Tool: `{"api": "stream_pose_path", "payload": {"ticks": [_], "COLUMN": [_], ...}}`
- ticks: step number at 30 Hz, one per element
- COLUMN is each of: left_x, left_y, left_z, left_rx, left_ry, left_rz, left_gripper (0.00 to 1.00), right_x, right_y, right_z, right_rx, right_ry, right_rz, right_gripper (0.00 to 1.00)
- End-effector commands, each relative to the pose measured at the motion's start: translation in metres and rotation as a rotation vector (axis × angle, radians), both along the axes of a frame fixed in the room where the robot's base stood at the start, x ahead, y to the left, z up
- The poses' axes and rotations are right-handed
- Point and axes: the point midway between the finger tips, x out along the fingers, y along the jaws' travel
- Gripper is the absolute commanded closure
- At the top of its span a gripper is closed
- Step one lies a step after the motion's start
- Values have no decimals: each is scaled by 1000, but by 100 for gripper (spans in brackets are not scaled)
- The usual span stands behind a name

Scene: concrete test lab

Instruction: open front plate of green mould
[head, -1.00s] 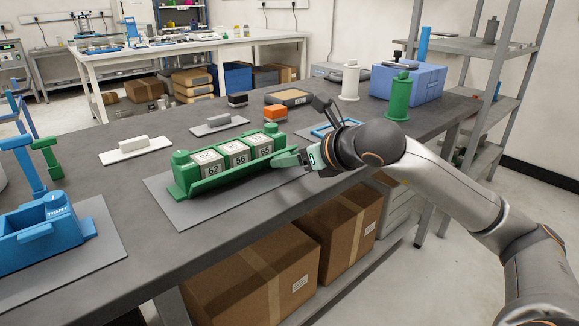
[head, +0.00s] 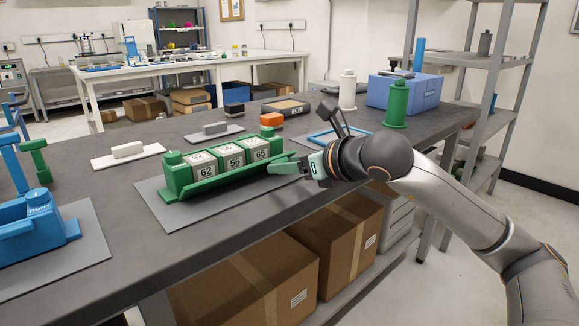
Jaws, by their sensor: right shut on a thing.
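The green mould (head: 172,175) sits on a grey mat (head: 150,195) in the middle of the table. It holds three pale concrete cubes (head: 235,161) marked 62, 56 and 65. Its green front plate (head: 225,182) is tilted outward from the cubes, leaving their front faces showing. My right gripper (head: 302,167) is shut on the green tab at the right end of the front plate. The fingertips are small and partly hidden in the view. My left gripper is not in view.
A blue mould (head: 35,240) stands on a mat at the left. Cardboard boxes (head: 245,280) stand below the table.

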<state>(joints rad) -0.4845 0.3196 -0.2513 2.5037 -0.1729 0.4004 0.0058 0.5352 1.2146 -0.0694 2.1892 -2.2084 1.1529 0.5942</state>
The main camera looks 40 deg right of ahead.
Motion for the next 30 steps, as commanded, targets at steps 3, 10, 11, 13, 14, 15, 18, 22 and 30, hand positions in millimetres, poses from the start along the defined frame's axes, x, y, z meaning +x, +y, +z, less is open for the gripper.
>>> {"api": "stream_pose_path", "payload": {"ticks": [3,10,11,13,14,15,18,22,30], "left_x": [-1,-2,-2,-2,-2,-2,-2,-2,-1], "left_y": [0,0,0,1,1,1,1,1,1], "left_z": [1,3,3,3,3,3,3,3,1], "left_rx": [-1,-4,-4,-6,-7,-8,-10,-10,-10], "left_ry": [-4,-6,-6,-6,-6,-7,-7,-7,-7], "left_rz": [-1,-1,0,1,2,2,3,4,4], "left_gripper": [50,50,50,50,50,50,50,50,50], "right_x": [0,0,0,0,0,0,0,0,-3], "right_y": [-1,-1,-1,-2,-2,-2,-2,-1,-2], "right_z": [1,1,1,1,1,1,1,1,1], "right_rx": [-3,-4,-4,-4,-4,-4,-4,-4,-3], "right_ry": [-2,-3,-4,-4,-4,-4,-3,-3,-2], "right_rz": [-1,-3,-3,-3,-3,-3,-4,-4,-5], "right_gripper": [100,100,100,39,35,31,19,15,15]}}
